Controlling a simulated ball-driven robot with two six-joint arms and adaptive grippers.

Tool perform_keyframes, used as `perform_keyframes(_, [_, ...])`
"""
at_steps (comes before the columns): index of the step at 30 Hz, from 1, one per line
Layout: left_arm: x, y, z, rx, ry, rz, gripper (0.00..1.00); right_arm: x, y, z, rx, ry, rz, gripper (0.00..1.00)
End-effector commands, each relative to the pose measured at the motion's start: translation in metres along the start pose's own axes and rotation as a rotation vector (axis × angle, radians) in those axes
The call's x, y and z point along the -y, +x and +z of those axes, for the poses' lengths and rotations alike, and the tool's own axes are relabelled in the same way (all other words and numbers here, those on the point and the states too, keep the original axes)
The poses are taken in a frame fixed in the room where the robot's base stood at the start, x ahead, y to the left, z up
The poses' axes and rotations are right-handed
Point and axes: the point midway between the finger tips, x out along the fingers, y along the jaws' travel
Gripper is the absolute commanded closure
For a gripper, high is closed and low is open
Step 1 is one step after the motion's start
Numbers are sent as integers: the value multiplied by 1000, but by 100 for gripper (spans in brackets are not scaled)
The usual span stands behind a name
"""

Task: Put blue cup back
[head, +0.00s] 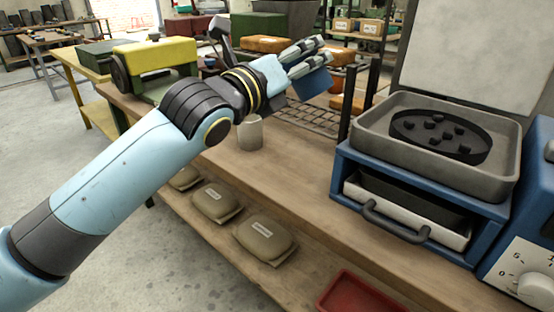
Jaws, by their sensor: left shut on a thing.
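My left arm reaches across from the left, and my left gripper (324,52) is over the back of the workbench. It is shut on the blue cup (309,86), which shows as a small blue shape just under the fingers. The fingers and wrist hide part of the cup. The cup looks held above the wire rack (312,118), but its exact height is hard to tell. My right gripper is not in view.
A beige cup (250,134) stands on the wooden workbench (300,178) below my left wrist. A blue machine (345,180) with a grey tray (500,150) and a drawer stands at the right. Dark upright posts (358,100) rise beside it. Packets (265,238) lie on the lower shelf.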

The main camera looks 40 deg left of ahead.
Motion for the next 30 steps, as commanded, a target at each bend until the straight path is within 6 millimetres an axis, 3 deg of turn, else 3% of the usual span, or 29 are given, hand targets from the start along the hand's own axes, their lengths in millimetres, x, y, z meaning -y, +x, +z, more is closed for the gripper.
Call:
perform_keyframes(6, [-69, 29, -28, 16, 316, 142, 72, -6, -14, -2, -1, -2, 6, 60])
perform_keyframes(9, [-89, 37, -40, 3, 422, 169, 72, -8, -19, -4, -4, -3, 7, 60])
perform_keyframes(16, [-114, 51, -50, -31, 603, 197, 72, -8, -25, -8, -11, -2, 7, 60])
perform_keyframes(20, [-126, 51, -64, -40, 634, 199, 72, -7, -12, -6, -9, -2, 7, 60])
perform_keyframes(27, [-152, 46, -101, -41, 633, 199, 72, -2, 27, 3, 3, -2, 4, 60])
perform_keyframes(30, [-155, 46, -105, -39, 632, 199, 72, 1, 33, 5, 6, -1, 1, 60])
